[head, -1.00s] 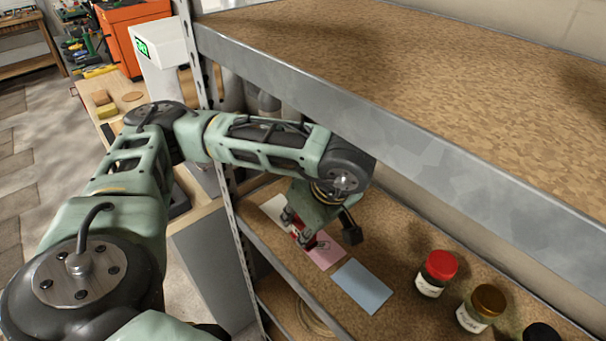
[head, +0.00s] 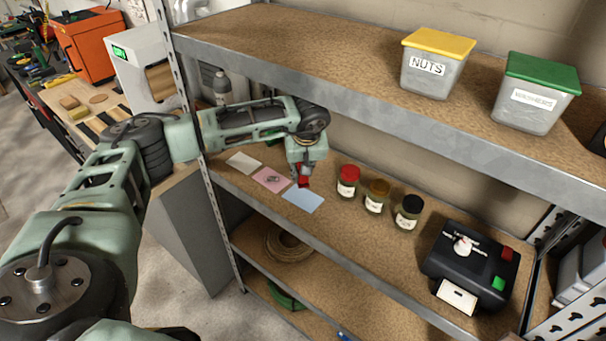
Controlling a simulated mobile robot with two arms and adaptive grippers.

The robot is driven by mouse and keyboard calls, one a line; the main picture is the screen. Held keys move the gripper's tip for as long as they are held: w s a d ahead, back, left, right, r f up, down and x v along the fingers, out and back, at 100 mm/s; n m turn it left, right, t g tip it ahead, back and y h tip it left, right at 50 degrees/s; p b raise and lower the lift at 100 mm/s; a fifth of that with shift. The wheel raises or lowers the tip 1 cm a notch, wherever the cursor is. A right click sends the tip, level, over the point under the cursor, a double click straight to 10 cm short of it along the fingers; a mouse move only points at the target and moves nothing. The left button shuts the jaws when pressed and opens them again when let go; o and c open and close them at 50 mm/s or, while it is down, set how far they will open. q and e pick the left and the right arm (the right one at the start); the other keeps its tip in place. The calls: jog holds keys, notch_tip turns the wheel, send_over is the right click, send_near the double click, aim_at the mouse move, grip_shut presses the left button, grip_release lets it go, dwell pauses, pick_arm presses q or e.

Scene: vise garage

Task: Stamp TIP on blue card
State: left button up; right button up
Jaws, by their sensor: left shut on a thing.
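The blue card (head: 304,201) lies flat on the middle shelf, at the front end of a row of cards. A pink card (head: 264,182) with a small grey item or mark on it and a white card (head: 244,163) lie to its left. My left gripper (head: 303,176) is shut on a red object (head: 304,183), which looks like a stamp. It is held at the upper left edge of the blue card; I cannot tell whether it touches the card. Any lettering on it is too small to read. My right gripper is out of view.
Jars with red (head: 348,177), brown (head: 376,194) and black (head: 409,210) lids stand right of the blue card. A black device (head: 470,262) with red and green buttons stands farther right. The upper shelf (head: 330,70) overhangs my arm and holds NUTS (head: 433,70) and WASHERS (head: 532,98) bins.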

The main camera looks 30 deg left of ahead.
aim_at(303, 181)
pick_arm(q)
jog(key=shift+w+f+b, duration=0.1)
jog(key=shift+f+b, duration=0.4)
jog(key=shift+f, duration=0.4)
notch_tip(303, 181, down, 3)
jog(key=shift+r+b, duration=0.2)
jog(key=shift+b, duration=0.6)
jog(key=shift+f+b, duration=0.4)
jog(key=shift+f, duration=0.4)
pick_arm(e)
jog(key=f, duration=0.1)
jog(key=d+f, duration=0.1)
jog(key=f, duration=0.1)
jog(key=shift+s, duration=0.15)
pick_arm(q)
jog(key=shift+f, duration=0.35)
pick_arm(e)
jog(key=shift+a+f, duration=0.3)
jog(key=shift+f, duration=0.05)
pick_arm(q)
jog(key=shift+f+b, duration=0.25)
jog(key=shift+b, duration=0.2)
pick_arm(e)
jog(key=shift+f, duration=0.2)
